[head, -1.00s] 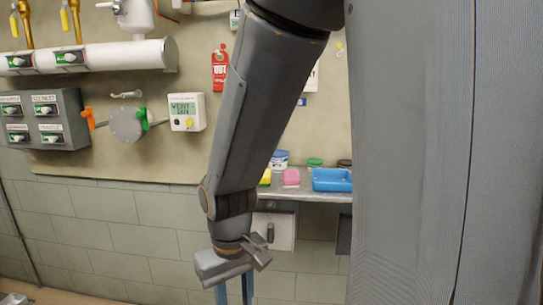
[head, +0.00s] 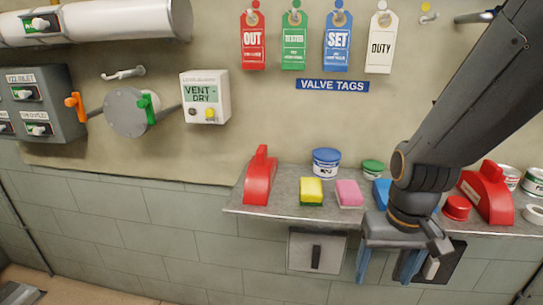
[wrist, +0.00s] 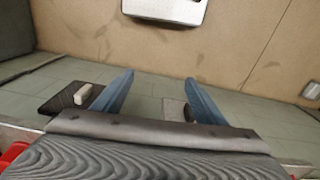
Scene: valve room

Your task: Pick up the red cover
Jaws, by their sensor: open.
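Two red, upright, wedge-shaped pieces that could be the red cover stand on the grey shelf (head: 270,205). One red cover (head: 260,180) is near the shelf's left end. The other red piece (head: 487,195) is at the right, beside a small round red lid (head: 457,208). I cannot tell which is meant. My gripper (head: 387,266) is open and empty, its blue fingers pointing down in front of the shelf, between the two red pieces and apart from both. The wrist view also shows the open fingers (wrist: 159,82), with only slivers of red at the lower edges.
A yellow sponge (head: 311,191), pink sponge (head: 348,193), blue-lidded tub (head: 326,162) and green-lidded jar (head: 373,168) crowd the shelf. My arm partly hides a blue tray (head: 382,192). Valve tags (head: 296,38) hang above. Free air lies left of the shelf.

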